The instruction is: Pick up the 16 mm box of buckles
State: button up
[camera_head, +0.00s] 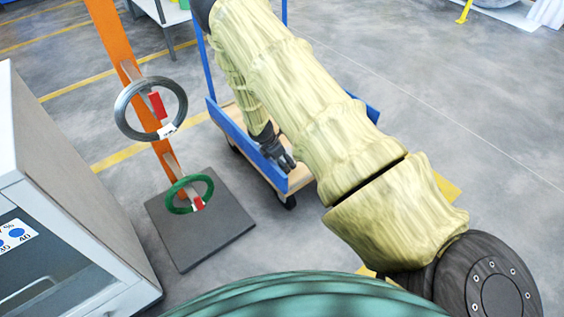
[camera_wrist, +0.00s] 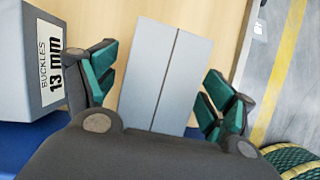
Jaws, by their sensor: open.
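In the wrist view, a light grey box (camera_wrist: 178,60) with a dark seam down its middle stands between the fingers of my gripper (camera_wrist: 160,77). No label shows on this box, so I cannot read its size. The green-padded fingers are open, one on each side of the box, with gaps visible at both sides. A second grey box (camera_wrist: 36,60) at the left is labelled "BUCKLES 13 mm"; the left finger is close beside it. In the head view my gripper (camera_head: 284,162) is low over the cart, and my arm hides the boxes.
The blue-edged cart (camera_head: 236,126) has a wooden deck (camera_wrist: 225,30). Left of it, an orange post (camera_head: 110,40) holds a grey coil (camera_head: 122,112) and a green coil (camera_head: 178,206) over a dark base plate (camera_head: 205,240). A grey cabinet (camera_head: 80,200) stands at the left.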

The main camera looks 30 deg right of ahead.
jog(key=shift+f, duration=0.15)
jog(key=c, duration=1.5)
jog(key=shift+o, duration=0.2)
